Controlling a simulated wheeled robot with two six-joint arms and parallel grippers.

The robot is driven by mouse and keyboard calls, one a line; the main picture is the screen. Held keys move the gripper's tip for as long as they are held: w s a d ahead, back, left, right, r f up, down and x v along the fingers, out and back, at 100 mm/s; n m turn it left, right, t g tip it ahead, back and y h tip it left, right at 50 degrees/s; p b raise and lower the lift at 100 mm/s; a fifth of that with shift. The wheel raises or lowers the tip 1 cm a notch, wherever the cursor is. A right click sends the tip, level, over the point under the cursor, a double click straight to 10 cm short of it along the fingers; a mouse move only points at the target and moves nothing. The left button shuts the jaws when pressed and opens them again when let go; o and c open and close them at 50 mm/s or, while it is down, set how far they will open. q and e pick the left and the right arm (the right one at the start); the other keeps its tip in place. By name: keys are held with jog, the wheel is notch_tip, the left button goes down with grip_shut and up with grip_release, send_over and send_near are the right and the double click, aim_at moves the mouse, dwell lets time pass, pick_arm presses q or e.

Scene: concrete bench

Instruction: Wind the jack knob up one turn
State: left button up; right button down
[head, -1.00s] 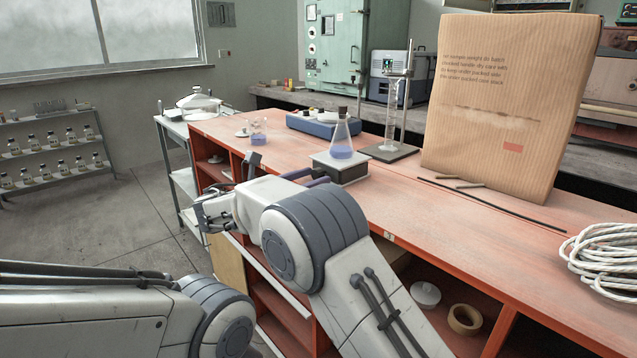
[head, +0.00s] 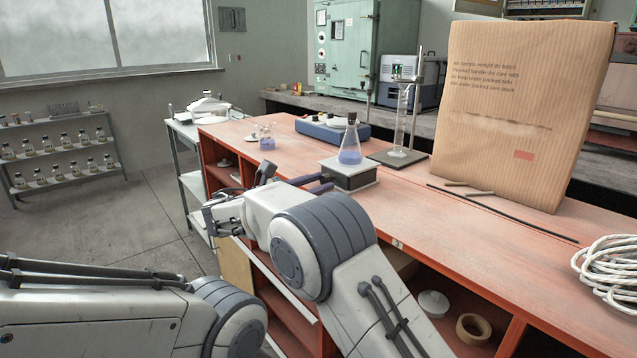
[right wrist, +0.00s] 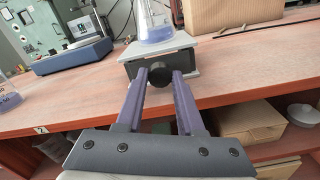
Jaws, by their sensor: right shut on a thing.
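The lab jack (head: 350,180) is a small dark box with a pale top plate, standing near the front edge of the red bench. A stoppered conical flask (head: 349,146) with blue-violet liquid stands upright on the plate. In the right wrist view, the round black jack knob (right wrist: 160,75) sticks out from the front of the jack (right wrist: 190,57). My right gripper (right wrist: 162,79) has its two purple fingers on either side of the knob, shut on it. In the head view, my right gripper (head: 316,184) is partly hidden by its own arm. My left gripper is out of view.
A blue instrument (head: 331,131) and a beaker (head: 267,138) stand behind the jack. A stand with a glass cylinder (head: 402,120) is close to its right. A large cardboard box (head: 520,110), a black rod (head: 505,216) and white rope (head: 608,272) lie farther right.

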jog(key=shift+m, duration=0.4)
jog(key=c, duration=0.5)
grip_release()
